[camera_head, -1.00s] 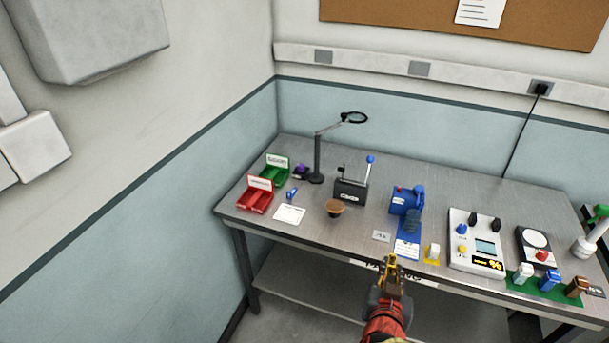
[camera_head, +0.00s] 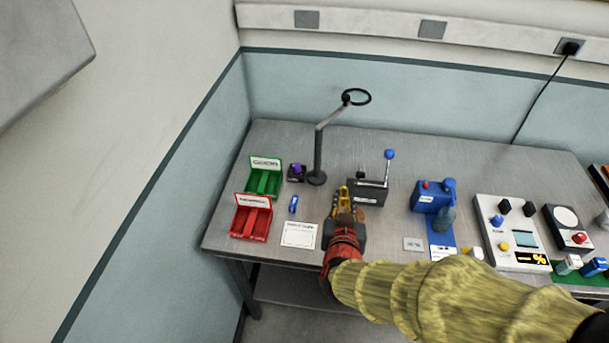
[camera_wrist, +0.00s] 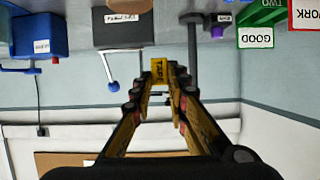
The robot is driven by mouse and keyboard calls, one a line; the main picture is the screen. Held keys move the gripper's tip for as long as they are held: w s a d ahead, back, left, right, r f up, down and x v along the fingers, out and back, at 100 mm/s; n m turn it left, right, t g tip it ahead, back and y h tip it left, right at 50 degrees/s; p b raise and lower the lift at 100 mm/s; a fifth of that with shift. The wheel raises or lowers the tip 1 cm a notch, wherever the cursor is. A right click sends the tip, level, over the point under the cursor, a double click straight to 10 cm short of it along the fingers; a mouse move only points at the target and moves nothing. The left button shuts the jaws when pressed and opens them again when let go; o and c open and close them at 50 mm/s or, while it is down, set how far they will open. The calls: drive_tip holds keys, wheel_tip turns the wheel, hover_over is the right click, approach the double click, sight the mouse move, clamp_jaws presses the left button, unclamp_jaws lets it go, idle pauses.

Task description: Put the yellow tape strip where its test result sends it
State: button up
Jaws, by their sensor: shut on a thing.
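The yellow tape strip (camera_wrist: 159,70), marked TAPE, is held between the fingertips of my gripper (camera_wrist: 160,84) in the wrist view. In the head view my gripper (camera_head: 344,195) is over the front part of the bench, in front of the grey lever device (camera_head: 367,190); the strip cannot be told apart from the yellow fingers there. A green bin (camera_head: 264,180) labelled GOOD and a red bin (camera_head: 251,217), its label seeming to read REWORK, stand at the bench's left end. A tester (camera_head: 510,235) with a screen showing a percent sign stands at the right.
A magnifier lamp (camera_head: 318,160) stands behind my gripper. A white card (camera_head: 299,234) and a small blue item (camera_head: 293,204) lie near the red bin. A blue machine (camera_head: 430,196) stands right of the lever device. A brown bowl is mostly hidden by my gripper.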

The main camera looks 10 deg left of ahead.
drive_tip(key=w+a+f+b, duration=0.3)
drive_tip(key=w+f, duration=0.2)
drive_tip(key=w, duration=0.3)
drive_tip(key=b, duration=0.2)
hover_over(325, 201)
drive_tip(key=f, duration=0.4)
drive_tip(key=shift+s+d, duration=0.2)
drive_tip(key=shift+s, duration=0.2)
drive_tip(key=shift+w+a+f+b, duration=0.1)
drive_tip(key=shift+w+f+b, duration=0.1)
drive_tip(key=shift+f+b, duration=0.6)
drive_tip(key=shift+w+a+f+b, duration=0.15)
drive_tip(key=shift+f+b, duration=0.35)
drive_tip(key=shift+f, duration=0.6)
drive_tip(key=shift+d, duration=0.1)
drive_tip(key=shift+f, duration=0.2)
drive_tip(key=o, duration=0.8)
drive_tip(key=shift+o, duration=0.2)
drive_tip(key=shift+r, duration=0.1)
drive_tip(key=shift+r, duration=0.15)
drive_tip(key=p+v, duration=0.4)
drive_tip(key=v, duration=0.8)
drive_tip(key=shift+r, duration=0.1)
